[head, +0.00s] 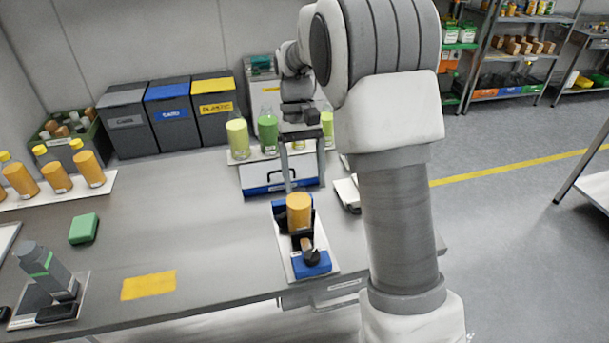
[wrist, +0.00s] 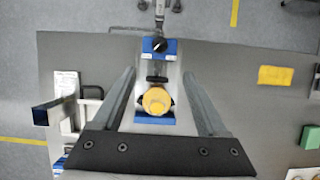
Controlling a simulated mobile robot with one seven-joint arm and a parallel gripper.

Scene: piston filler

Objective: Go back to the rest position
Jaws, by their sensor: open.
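My gripper (head: 305,185) is open and empty, its two fingers pointing down, with the arm reaching over the table from the right. In the wrist view my gripper (wrist: 158,78) shows both fingers well apart. An orange jar (head: 299,212) stands upright in a blue-and-black fixture (head: 312,264) on a white plate. In the wrist view the jar (wrist: 157,101) appears between the fingers, with clear space on each side; it looks lower than the gripper, and the fingers do not touch it.
A blue-fronted case (head: 270,182) sits behind the fixture. Green and yellow bottles (head: 268,133) stand at the back, near bins (head: 168,110). Orange bottles (head: 88,167), a green block (head: 84,229), a yellow label (head: 148,285) and a grey device (head: 46,270) are left. Table between is clear.

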